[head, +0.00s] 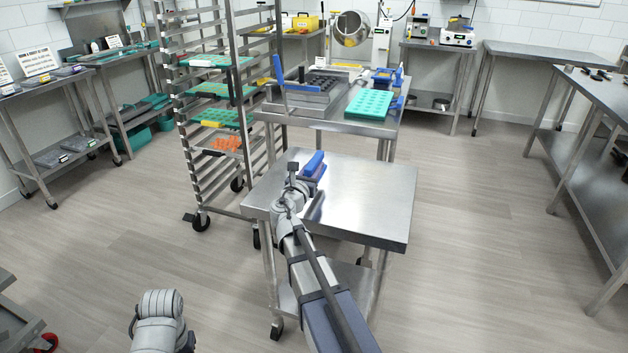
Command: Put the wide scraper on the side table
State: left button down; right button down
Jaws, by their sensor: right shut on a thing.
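The wide scraper (313,165) shows as a blue piece at the back left part of a bare steel table top, which I take to be the side table (365,205). My right gripper (296,178) is shut on it, over the left part of that table. The gripper and arm hide part of the scraper. I cannot tell whether the scraper touches the table top or hangs just above it. Part of my left arm shows at the bottom left, but its gripper is not in view.
Behind stands a higher steel table (342,122) with a green mould tray (369,104), a dark mould and blue items. A tall rack (185,130) with trays stands close on the left. A long steel bench (600,105) stands at the right. The floor between is clear.

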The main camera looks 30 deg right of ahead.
jog(key=shift+f+b, duration=0.9)
jog(key=shift+f, duration=0.45)
jog(key=shift+f, duration=0.2)
jog(key=c, duration=0.7)
grip_release()
jog(key=shift+r, duration=0.15)
jog(key=shift+s+a+r, duration=0.1)
jog(key=shift+s+a, duration=0.05)
jog(key=v, duration=1.1)
jog(key=shift+s+a, duration=0.2)
